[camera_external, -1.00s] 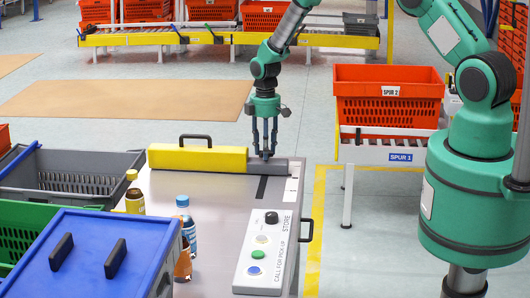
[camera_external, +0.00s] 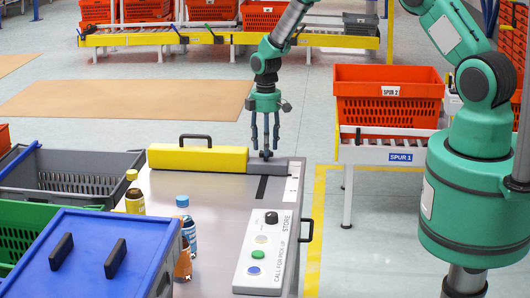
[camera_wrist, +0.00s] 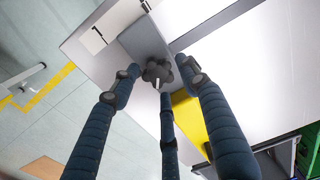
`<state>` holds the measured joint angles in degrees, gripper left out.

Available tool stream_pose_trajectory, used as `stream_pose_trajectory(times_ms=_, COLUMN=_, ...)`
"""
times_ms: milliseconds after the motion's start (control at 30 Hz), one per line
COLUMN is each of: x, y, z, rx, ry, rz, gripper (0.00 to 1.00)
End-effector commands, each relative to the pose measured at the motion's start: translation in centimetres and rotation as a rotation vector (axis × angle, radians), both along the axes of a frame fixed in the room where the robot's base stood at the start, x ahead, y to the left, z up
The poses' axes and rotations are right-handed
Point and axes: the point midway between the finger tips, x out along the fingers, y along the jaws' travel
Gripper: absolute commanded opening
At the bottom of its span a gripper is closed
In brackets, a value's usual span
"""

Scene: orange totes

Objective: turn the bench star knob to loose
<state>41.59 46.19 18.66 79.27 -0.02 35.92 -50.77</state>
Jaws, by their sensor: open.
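The dark star knob (camera_wrist: 157,72) sits on the grey block at the end of the bench, with a small white mark on its lower side in the wrist view. It is small and partly hidden by a finger in the external view. My three-fingered gripper (camera_external: 265,148) points down just above the knob. In the wrist view my gripper (camera_wrist: 161,77) is open, its fingertips spread around the knob with visible gaps. I cannot tell the knob's setting; the label beside it is too small to read.
A yellow guard (camera_external: 198,158) with a black handle lies left of the knob. A control box (camera_external: 262,252) with buttons stands nearer on the bench (camera_external: 215,215). Bottles (camera_external: 187,228) and a blue lid (camera_external: 90,262) are front left. An orange tote (camera_external: 388,90) stands behind right.

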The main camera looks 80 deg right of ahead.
Motion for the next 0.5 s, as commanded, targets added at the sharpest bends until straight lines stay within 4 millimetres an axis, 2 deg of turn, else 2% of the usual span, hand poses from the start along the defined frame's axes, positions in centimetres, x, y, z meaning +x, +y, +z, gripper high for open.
stream_pose_trajectory(times_ms=500, x=0.0, y=0.0, z=8.0, rx=0.0, ry=0.0, rz=0.0, gripper=0.45)
